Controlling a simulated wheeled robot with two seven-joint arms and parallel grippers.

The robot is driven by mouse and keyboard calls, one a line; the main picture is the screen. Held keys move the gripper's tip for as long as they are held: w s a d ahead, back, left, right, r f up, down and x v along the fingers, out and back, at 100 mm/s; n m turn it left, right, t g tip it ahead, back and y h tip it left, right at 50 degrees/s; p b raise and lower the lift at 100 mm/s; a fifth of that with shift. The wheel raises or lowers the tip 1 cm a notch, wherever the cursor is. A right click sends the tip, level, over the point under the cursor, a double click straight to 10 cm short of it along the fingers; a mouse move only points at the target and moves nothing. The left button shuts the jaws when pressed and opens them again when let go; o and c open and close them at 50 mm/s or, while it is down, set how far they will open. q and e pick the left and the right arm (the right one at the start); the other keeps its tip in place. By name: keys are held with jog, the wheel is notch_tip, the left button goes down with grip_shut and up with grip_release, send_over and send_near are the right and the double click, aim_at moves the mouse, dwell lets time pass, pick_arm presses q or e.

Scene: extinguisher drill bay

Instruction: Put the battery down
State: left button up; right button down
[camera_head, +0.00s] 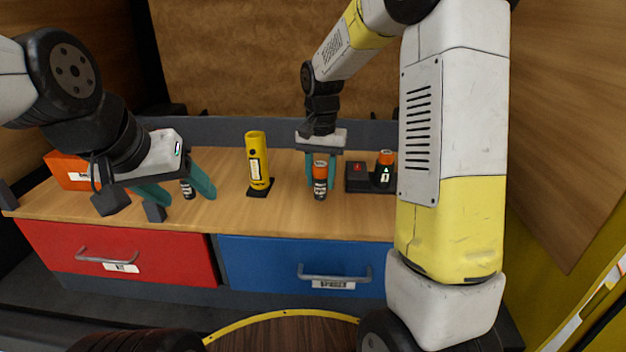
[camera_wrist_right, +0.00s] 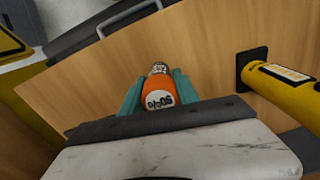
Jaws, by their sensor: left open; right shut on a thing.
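My right gripper (camera_head: 321,170) is shut on an orange-topped battery (camera_head: 320,178) with a dark lower part. The battery is upright at the bench top; I cannot tell whether its base touches the wood. In the right wrist view the battery (camera_wrist_right: 160,92) sits between the teal fingers (camera_wrist_right: 156,92). My left gripper (camera_head: 176,190) is open above the left part of the bench. A small dark battery (camera_head: 187,188) shows behind and between its fingers; it does not look gripped. Another orange-topped battery (camera_head: 385,167) stands in a black charger (camera_head: 357,177) right of the right gripper.
A yellow flashlight-like cylinder (camera_head: 257,160) stands on a dark base between the grippers. An orange box (camera_head: 68,172) is at the bench's left end. A red drawer (camera_head: 120,252) and a blue drawer (camera_head: 300,262) are below. The wooden bench top (camera_head: 290,215) is clear in front.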

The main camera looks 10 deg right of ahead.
aim_at(320, 189)
jog(key=shift+w+f, duration=0.1)
jog(key=shift+w, duration=0.15)
jog(key=shift+f, duration=1.65)
jog(key=c, duration=0.9)
grip_release()
jog(key=shift+f, duration=0.2)
